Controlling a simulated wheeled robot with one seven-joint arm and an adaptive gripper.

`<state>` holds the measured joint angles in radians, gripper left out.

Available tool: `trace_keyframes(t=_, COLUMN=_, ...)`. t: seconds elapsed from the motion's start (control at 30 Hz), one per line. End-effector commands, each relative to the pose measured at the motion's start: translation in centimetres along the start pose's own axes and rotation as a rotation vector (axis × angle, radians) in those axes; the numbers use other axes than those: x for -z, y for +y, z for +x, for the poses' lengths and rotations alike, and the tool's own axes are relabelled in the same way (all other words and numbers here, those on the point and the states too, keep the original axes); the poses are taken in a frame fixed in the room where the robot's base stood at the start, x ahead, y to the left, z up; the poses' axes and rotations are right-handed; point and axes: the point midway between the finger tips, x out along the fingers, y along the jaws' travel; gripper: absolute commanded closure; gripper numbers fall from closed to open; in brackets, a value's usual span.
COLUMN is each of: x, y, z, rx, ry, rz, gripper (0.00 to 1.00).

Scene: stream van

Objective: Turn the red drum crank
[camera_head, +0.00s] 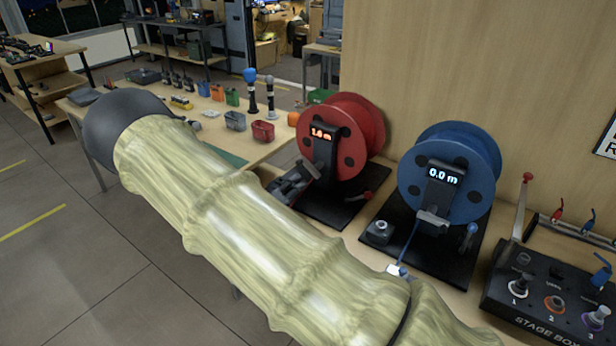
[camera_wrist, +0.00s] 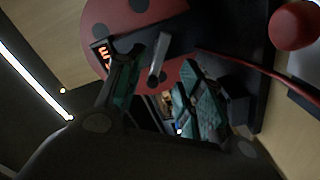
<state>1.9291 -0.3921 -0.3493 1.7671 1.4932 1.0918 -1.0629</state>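The red drum (camera_head: 352,125) stands on a black base on the bench, with a lit orange length display (camera_head: 322,133) that reads above one metre. A small red handle (camera_head: 368,195) shows at its lower right; I cannot tell for certain that it is the crank. My gripper (camera_head: 296,184) is low in front of the drum, left of that handle. In the wrist view the red drum (camera_wrist: 135,18) fills the top. My gripper's teal-padded fingers (camera_wrist: 160,92) stand apart, with a grey metal bar (camera_wrist: 158,55) beyond and between them; contact is unclear. A round red knob (camera_wrist: 295,25) is at upper right.
A blue drum (camera_head: 450,170) reading 0.0 m stands to the right, then a stage box (camera_head: 550,295). A red cable (camera_wrist: 255,68) runs right of my fingers. Small bins (camera_head: 263,131) and microphones (camera_head: 250,88) stand left behind. A wooden wall (camera_head: 470,60) is close behind the drums.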

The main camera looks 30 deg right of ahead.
Motion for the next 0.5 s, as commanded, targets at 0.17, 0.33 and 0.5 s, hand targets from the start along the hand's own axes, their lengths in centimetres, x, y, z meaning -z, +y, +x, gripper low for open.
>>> trace_keyframes(t=0.17, x=-0.3, y=-0.3, z=0.5, rx=-0.002, ry=-0.001, rz=0.001, gripper=0.62)
trace_keyframes(t=0.33, x=-0.3, y=-0.1, z=2.3, rx=-0.002, ry=-0.002, rz=-0.001, gripper=0.62)
trace_keyframes(t=0.5, x=-0.3, y=-0.1, z=5.0, rx=-0.002, ry=-0.002, rz=-0.001, gripper=0.62)
